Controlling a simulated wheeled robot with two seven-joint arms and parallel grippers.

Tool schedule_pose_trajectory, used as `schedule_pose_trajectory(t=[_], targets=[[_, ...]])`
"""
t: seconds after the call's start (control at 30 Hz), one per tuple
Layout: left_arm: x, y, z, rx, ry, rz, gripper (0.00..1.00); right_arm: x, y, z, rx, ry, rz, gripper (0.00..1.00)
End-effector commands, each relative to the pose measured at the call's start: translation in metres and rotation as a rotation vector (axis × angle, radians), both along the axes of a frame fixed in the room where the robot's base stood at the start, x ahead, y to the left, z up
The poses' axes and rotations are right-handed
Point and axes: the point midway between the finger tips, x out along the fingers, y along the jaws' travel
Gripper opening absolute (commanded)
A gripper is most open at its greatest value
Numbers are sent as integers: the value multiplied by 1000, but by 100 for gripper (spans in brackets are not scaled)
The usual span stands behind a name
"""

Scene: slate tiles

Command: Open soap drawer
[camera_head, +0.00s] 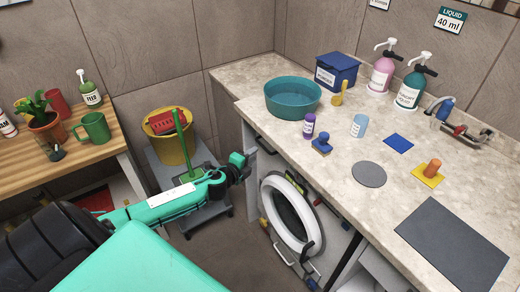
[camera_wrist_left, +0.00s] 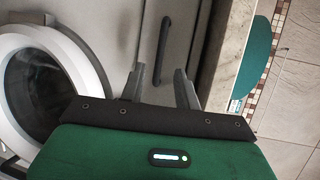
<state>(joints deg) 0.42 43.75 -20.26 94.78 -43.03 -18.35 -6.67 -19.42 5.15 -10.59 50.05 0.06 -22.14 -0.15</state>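The washing machine (camera_head: 271,229) stands under the counter, and its round white-rimmed door (camera_head: 309,233) also shows at the left of the left wrist view (camera_wrist_left: 88,52). In the left wrist view a dark bar handle (camera_wrist_left: 163,48) is fixed to a pale grey front panel, which looks like the soap drawer (camera_wrist_left: 148,28). The drawer front is hidden or too small to make out in the head view. My left gripper (camera_head: 262,154) is just in front of the machine's upper part, below the counter edge. Its two fingers (camera_wrist_left: 159,90) are apart and empty, with the handle beyond and between them.
The counter (camera_head: 340,170) overhangs close to my left gripper. It carries a teal basin (camera_head: 293,98), a blue box (camera_head: 337,72), bottles and small items. Left of my gripper are a yellow bucket (camera_head: 172,150) on a grey cart and a wooden table (camera_head: 75,165). Floor (camera_head: 235,255) shows before the machine.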

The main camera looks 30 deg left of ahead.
Motion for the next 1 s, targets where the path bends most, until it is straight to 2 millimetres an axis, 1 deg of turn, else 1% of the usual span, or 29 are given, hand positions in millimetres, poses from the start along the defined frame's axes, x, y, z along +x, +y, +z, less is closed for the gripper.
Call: schedule_pose_trajectory(t=[0.03,0.2,0.4,0.6,0.83,0.87,1.0], targets=[[9,0,0,0,-1,1,33,0,0,1,0,0,0,36],[32,0,-5,-1,-1,0,33,-1,0,2,0,-1,1,36],[51,0,-10,0,0,0,33,-4,-1,0,-1,4,1,36],[58,0,-11,1,0,0,33,-7,-1,-1,-2,7,1,36],[58,0,-12,0,0,0,33,-5,-1,0,-1,4,1,36],[58,0,-12,0,0,0,29,-5,-1,0,-1,3,1,36],[58,0,-12,0,0,0,1,-3,-1,0,0,1,1,36]])
